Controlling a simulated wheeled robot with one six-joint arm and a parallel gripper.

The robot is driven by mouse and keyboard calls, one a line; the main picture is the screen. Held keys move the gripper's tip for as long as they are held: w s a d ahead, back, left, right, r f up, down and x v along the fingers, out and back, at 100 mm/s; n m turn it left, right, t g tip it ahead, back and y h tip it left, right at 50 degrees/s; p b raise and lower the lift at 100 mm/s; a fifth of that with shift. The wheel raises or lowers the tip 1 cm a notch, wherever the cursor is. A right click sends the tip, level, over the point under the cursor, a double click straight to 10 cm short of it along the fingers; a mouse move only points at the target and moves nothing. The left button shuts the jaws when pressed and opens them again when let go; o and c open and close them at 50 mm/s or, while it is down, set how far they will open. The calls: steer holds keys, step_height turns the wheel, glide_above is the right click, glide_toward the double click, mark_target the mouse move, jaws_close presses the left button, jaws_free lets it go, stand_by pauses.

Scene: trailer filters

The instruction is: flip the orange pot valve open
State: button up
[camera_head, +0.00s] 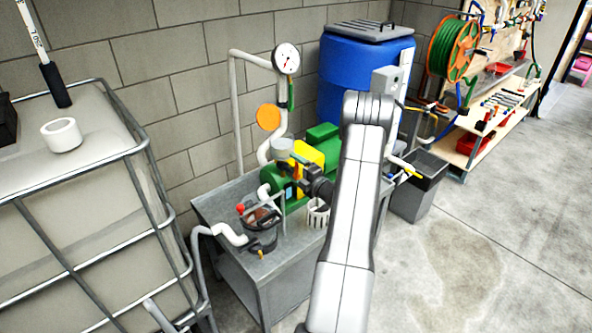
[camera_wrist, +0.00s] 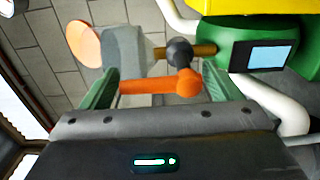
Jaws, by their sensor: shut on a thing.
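The orange pot valve handle (camera_wrist: 150,86) is a short bar with a round orange knob at its right end. In the wrist view it lies crosswise between the two green fingers of my gripper (camera_wrist: 160,80), which is shut on it. A dark ball and a brass-coloured stem (camera_wrist: 204,50) sit just beyond the handle, beside a grey tapered pot (camera_wrist: 128,48). In the head view my gripper (camera_head: 303,183) is at the green and yellow pump (camera_head: 307,152), and the handle cannot be made out. The grey pot (camera_head: 282,148) stands behind the gripper.
An orange disc (camera_head: 268,117) and a pressure gauge (camera_head: 286,58) stand behind, near white pipes. A dark bucket (camera_head: 262,236) and white basket (camera_head: 318,213) are close on the metal table (camera_head: 222,205). A caged tank (camera_head: 100,190) is left, a blue barrel (camera_head: 345,75) behind. Floor is free at right.

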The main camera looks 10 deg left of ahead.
stand_by(0.3)
steer(key=o, duration=1.3)
steer(key=shift+w, duration=0.1)
steer(key=shift+c, duration=0.2)
steer(key=shift+d, duration=0.15)
steer(key=b+v, duration=0.1)
steer(key=v, duration=1.2)
steer(key=shift+s+d, duration=0.2)
steer(key=shift+s, duration=0.1)
steer(key=shift+w+a, duration=0.1)
